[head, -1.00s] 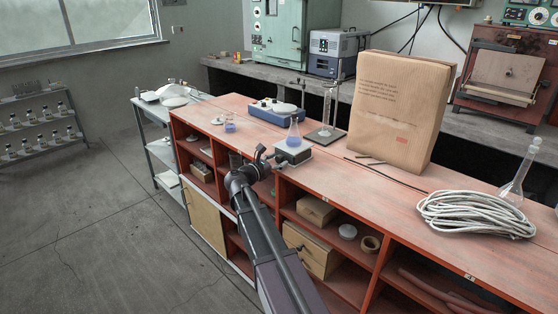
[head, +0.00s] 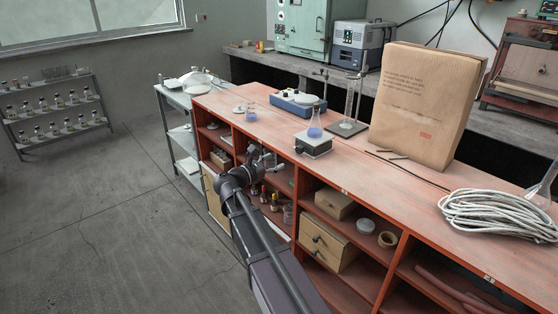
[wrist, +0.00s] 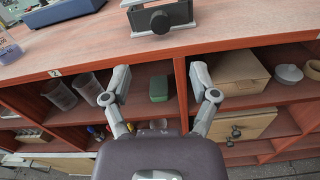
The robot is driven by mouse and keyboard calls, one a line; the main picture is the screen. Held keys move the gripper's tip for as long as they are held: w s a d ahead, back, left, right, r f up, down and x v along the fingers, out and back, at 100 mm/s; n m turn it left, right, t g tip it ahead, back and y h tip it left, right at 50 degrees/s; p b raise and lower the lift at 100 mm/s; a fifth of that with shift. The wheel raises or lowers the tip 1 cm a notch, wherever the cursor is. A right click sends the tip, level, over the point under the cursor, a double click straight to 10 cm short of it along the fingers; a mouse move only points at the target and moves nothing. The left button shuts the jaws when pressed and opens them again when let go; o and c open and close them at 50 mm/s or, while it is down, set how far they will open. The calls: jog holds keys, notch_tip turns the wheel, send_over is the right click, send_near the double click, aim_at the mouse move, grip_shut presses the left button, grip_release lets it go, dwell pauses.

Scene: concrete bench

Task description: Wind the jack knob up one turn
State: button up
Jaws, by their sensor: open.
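The lab jack (head: 314,146) is a small dark-sided stand with a pale top plate near the bench's front edge. A conical flask with blue liquid (head: 315,129) stands upright on it. In the wrist view the jack (wrist: 178,14) is at the top, cut off by the frame, with its dark round knob (wrist: 160,22) facing me. My gripper (wrist: 160,80) is open and empty, fingers spread below the knob in the picture and apart from it. In the head view my gripper (head: 266,159) is in front of the bench, left of the jack.
The bench's front edge (wrist: 225,42) lies between my fingers and the knob in the wrist view. Open shelves below hold boxes and jars. A blue-based instrument (head: 298,103), a cylinder stand (head: 348,128) and a large paper bag (head: 425,105) stand nearby.

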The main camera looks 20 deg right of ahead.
jog(key=shift+a, duration=0.1)
dwell(0.3)
jog(key=s+f+m+g+y, duration=0.3)
jog(key=s+f+m+y, duration=0.1)
jog(key=s+f+m, duration=0.35)
jog(key=s+a+f+m+g+y, duration=0.3)
jog(key=s+a+f+m+y, duration=0.8)
jog(key=s+m+y, duration=0.2)
jog(key=shift+s+a, duration=0.35)
jog(key=shift+s, duration=0.45)
jog(key=shift+c, duration=1.3)
jog(key=shift+s, duration=0.15)
